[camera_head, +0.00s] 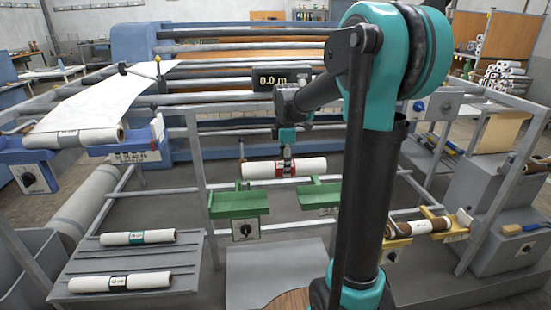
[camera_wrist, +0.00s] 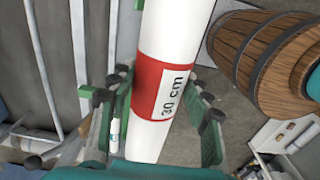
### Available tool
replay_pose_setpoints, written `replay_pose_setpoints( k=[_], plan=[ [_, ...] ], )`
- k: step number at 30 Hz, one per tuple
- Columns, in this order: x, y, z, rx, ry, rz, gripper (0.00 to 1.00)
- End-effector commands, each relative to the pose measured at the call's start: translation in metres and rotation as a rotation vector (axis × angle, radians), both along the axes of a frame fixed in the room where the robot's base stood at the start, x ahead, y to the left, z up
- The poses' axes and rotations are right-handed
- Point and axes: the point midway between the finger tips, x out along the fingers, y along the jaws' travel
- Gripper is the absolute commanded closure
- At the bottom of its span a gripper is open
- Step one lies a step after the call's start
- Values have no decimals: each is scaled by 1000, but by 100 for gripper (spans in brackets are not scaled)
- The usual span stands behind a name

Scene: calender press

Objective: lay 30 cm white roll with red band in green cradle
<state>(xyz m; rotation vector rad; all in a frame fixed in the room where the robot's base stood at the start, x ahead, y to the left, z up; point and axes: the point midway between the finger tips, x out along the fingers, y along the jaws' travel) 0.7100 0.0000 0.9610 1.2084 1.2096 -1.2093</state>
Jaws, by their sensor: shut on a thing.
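The white roll with the red band (camera_head: 256,169) is held level in the head view, just above and behind the green cradle (camera_head: 238,203). In the wrist view the roll (camera_wrist: 151,138) shows its red band and a "30 cm" label. My gripper (camera_head: 287,168) points down and is shut on the roll at its band; in the wrist view its fingers (camera_wrist: 162,110) lie on both sides of the band. The cradle has two green supports with a gap between them, and both look empty. My arm hides part of the right support.
A grey rack (camera_head: 88,258) at the left holds white rolls with green (camera_head: 137,237) and black (camera_head: 120,282) bands. A blue cradle (camera_head: 124,151) holds a roll with the white web. A yellow cradle (camera_head: 397,229) holds another roll. Grey frame posts (camera_head: 203,170) stand close by.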

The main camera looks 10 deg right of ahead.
Motion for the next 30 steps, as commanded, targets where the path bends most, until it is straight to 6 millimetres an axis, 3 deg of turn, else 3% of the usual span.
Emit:
replay_pose_setpoints(
  k=[8,30],
  plan=[
    [1,0,-13,0,0,0,95],
    [0,0,-91,0,0,-1,95]
  ],
)
